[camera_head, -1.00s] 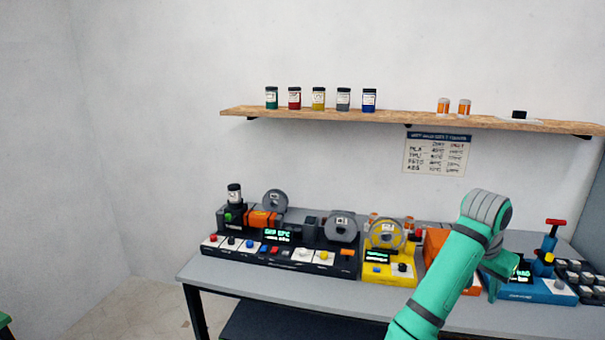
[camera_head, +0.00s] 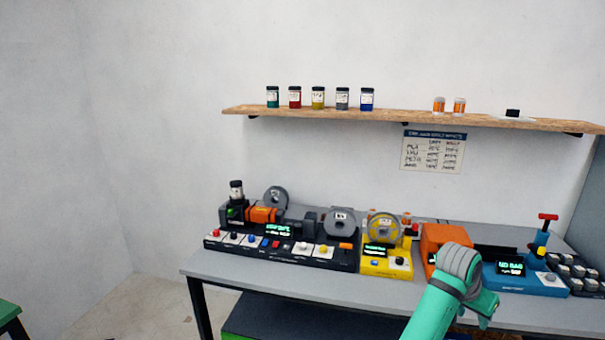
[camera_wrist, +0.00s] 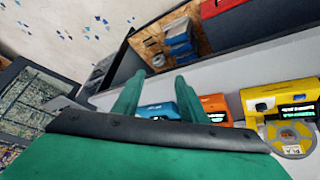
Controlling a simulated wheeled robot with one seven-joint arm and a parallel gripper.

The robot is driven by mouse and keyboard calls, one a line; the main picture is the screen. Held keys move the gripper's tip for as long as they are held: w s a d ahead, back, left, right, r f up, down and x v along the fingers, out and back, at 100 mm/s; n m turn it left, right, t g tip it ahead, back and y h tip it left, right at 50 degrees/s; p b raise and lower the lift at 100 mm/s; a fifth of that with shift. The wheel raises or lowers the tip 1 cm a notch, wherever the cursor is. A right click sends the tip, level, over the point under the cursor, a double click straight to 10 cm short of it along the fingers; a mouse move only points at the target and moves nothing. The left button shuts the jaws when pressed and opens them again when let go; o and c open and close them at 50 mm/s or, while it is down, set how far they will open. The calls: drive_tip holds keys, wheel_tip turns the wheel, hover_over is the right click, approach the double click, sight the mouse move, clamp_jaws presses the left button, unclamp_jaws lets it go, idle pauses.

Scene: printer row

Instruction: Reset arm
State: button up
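My gripper (camera_wrist: 160,82) shows in the wrist view as two green fingers standing apart, with no object between them. It is open and empty. My green arm (camera_head: 440,305) rises from the bottom edge of the head view, right of centre, in front of the table's front edge. In the head view the fingers cannot be made out.
The grey table (camera_head: 285,278) carries a black machine (camera_head: 275,250), a yellow machine (camera_head: 386,262), an orange box (camera_head: 446,238) and a blue machine (camera_head: 530,282) with a "NO BAG" display. A wooden shelf (camera_head: 400,117) with several jars hangs above.

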wheel_tip(320, 180, down, 12)
drive_tip(key=s+a+n+t+h, duration=0.1)
drive_tip(key=s+a+n+h, duration=0.1)
drive_tip(key=s+a+f+n+t, duration=0.6)
drive_tip(key=s+a+f, duration=0.8)
drive_tip(key=a+f, duration=0.35)
drive_tip(key=s+a+r+n+t+y, duration=0.25)
drive_tip(key=s+a+t+y, duration=0.2)
drive_tip(key=s+a, duration=1.2)
drive_tip(key=s+a+r+y, duration=0.1)
drive_tip(key=s+a+r, duration=0.2)
drive_tip(key=s+r, duration=0.3)
drive_tip(key=s+a+r+t+y, duration=0.1)
drive_tip(key=s+a+r+y, duration=0.1)
drive_tip(key=s+a+r, duration=0.2)
drive_tip(key=v, duration=0.4)
drive_tip(key=shift+r, duration=0.4)
